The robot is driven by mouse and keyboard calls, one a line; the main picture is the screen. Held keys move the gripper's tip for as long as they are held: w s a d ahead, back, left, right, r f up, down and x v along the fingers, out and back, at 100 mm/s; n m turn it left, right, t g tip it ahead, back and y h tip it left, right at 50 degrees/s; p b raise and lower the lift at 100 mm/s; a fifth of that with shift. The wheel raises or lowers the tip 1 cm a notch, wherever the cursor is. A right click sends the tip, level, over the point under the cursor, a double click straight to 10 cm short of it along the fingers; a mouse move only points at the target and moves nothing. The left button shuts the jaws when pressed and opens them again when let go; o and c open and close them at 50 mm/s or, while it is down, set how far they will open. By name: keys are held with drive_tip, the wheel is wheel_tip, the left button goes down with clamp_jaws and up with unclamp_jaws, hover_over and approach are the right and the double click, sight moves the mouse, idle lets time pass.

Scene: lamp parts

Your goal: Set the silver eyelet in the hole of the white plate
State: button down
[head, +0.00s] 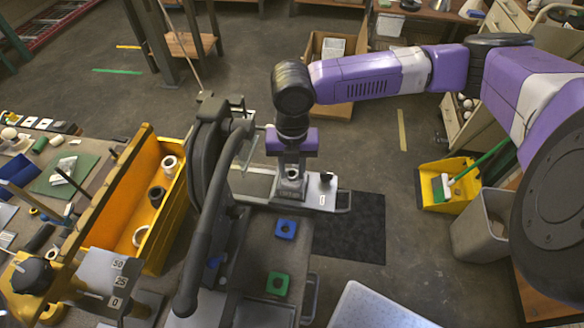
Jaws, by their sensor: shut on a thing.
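My gripper (292,172), below its purple body, points down over the white plate in the head view. It is shut on a small silver piece, which I take to be the silver eyelet; it is mostly hidden between the fingers. The white plate (318,196) lies on the far end of the bench, partly behind and under the gripper. Small dark marks show on its right part. I cannot tell which is the hole, or whether the eyelet touches the plate.
A dark press-like machine with a curved lever (208,215) stands close left of my gripper. A blue square block (285,228) and a green one (277,284) lie on the bench in front. A yellow bin (158,230) holding rings stands further left.

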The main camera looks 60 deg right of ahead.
drive_tip(key=shift+f, duration=0.15)
drive_tip(key=c, duration=1)
unclamp_jaws()
drive_tip(key=shift+r+b, duration=0.5)
drive_tip(key=shift+r, duration=3.45)
